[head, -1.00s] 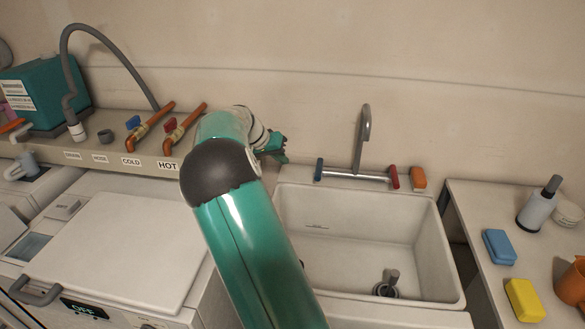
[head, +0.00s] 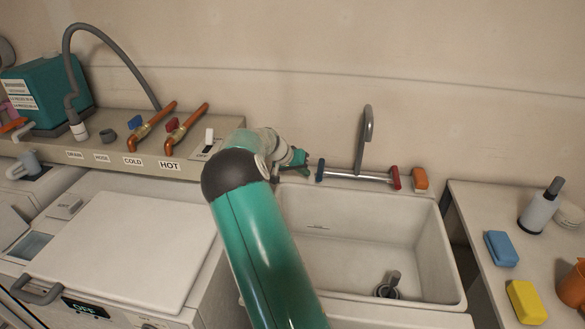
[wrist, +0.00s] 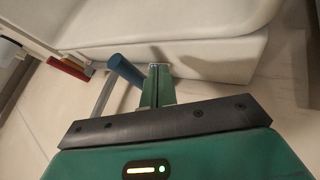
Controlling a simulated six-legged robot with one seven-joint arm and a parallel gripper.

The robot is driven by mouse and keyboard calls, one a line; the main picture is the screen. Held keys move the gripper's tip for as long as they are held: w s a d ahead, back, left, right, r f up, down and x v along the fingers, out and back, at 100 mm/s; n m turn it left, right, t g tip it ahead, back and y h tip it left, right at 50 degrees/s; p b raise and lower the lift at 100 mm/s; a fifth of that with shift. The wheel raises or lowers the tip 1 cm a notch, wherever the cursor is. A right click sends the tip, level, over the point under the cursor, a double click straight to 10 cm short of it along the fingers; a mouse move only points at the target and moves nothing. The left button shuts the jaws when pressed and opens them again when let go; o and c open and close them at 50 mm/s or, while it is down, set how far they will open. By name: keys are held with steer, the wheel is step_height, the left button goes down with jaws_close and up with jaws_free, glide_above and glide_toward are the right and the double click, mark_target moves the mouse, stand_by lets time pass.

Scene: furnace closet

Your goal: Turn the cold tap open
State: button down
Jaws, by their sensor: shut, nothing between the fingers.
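The sink faucet has a blue handle (head: 320,170) at the left end of its metal bar and a red handle (head: 396,178) at the right end. My gripper (head: 302,160) is shut and empty, just left of the blue handle, above the sink's back left corner. In the wrist view the shut fingers (wrist: 158,72) are just right of the blue handle (wrist: 127,71); I cannot tell whether they touch. A separate blue valve lever (head: 134,122) sits on a copper pipe above the COLD label on the shelf.
The white sink (head: 440,240) lies below the faucet spout (head: 366,125). An orange block (head: 420,178) stands right of the red handle. A red valve lever (head: 172,124) and a white switch (head: 209,135) are on the shelf at left. A side counter (head: 470,205) holds sponges and a bottle.

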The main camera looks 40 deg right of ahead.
steer(key=shift+s+d+r, duration=0.25)
steer(key=shift+s+d, duration=0.3)
steer(key=shift+s, duration=0.2)
